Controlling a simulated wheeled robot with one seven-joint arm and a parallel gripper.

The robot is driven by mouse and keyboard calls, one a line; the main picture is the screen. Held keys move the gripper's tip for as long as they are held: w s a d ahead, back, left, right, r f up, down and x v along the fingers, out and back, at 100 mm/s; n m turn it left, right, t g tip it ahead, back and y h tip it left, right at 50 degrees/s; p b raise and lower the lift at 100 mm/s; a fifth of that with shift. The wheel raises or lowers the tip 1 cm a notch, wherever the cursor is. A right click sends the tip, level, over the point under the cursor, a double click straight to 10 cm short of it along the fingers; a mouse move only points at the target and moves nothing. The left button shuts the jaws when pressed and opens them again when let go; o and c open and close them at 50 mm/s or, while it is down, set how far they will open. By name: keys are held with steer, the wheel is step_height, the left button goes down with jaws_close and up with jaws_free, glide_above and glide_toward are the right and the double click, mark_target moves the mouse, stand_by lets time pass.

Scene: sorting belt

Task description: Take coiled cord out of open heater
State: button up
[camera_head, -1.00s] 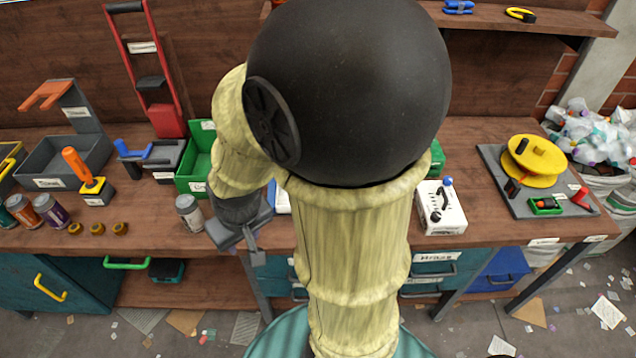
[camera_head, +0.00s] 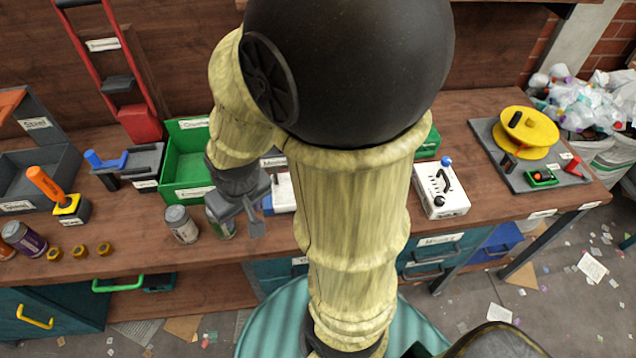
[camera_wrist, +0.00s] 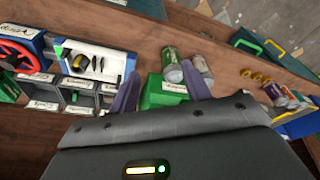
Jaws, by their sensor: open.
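My gripper (camera_head: 254,222) hangs over the bench beside the green bin, above a green can; in the wrist view its two fingers (camera_wrist: 160,90) are apart with nothing held between them. A white, blue-edged open box (camera_wrist: 92,50) lies left of the fingers in the wrist view, with a dark and yellow round piece (camera_wrist: 79,64) and black pieces in it. It may be the heater; I cannot tell for sure. In the head view my arm hides most of this area, and a white piece (camera_head: 284,192) shows beside it. I cannot make out a coiled cord.
A green bin (camera_head: 188,160) and a grey can (camera_head: 181,224) are close to my gripper. A white box with a black lever (camera_head: 440,188) stands right of my arm. A yellow reel (camera_head: 528,130) is farther right. Bare bench shows between these two.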

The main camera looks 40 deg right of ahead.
steer(key=shift+d+f+n+g, duration=0.15)
steer(key=shift+f+n+g, duration=0.2)
steer(key=shift+f, duration=0.2)
steer(key=w+d+f+n+g+h, duration=0.1)
steer(key=w+d+f+n+h, duration=0.2)
steer(key=n+h, duration=0.1)
steer(key=w+d+f+n+g+h, duration=0.1)
steer(key=w+d+f+n+h, duration=0.2)
steer(key=f+n+h, duration=0.1)
steer(key=w+d+f+n+g+h, duration=0.1)
steer(key=w+d+f+n+h, duration=0.2)
steer(key=n, duration=0.5)
steer(key=shift+w+d+f+h+b, duration=0.1)
steer(key=shift+w+f+h+b, duration=0.2)
steer(key=shift+h, duration=0.35)
steer(key=shift+w+d+f+h+b, duration=0.1)
steer(key=shift+f+h, duration=0.3)
steer(key=shift+h, duration=0.25)
steer(key=p+x, duration=0.2)
steer(key=x, duration=0.9)
steer(key=shift+s+d+f, duration=0.1)
steer(key=shift+s+d, duration=0.05)
steer(key=shift+s, duration=0.05)
steer(key=shift+d+f, duration=0.25)
steer(key=shift+d, duration=0.1)
